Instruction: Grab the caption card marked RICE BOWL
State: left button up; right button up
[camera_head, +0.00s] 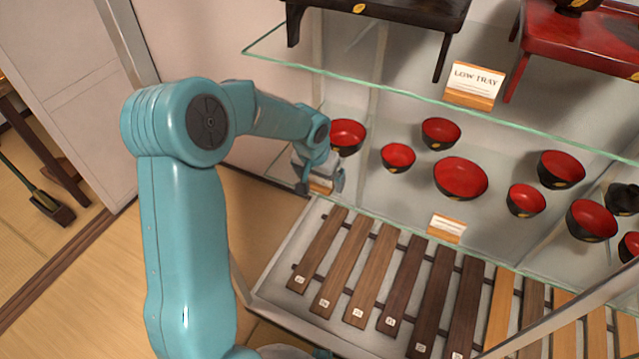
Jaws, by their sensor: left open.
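My left gripper (321,183) is open at the left end of the middle glass shelf, in front of a red-lined bowl (347,135). A small caption card on a wooden base (320,187) shows between and behind its fingers, mostly hidden; its text cannot be read, and I cannot tell whether the fingers touch it. A second caption card (447,227) stands at the front of the same shelf, its print too small to read. A third card (474,84), on the upper shelf, reads LOW TRAY. My right gripper is not in view.
Several black bowls with red insides, such as a large one (460,178), stand on the middle shelf. The upper glass shelf edge (400,92) runs above them. Wooden sample strips (367,270) lie below. A broom (45,205) is at far left.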

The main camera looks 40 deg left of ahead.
pick_arm(q)
jog(key=c, duration=1)
jog(key=shift+r, duration=0.1)
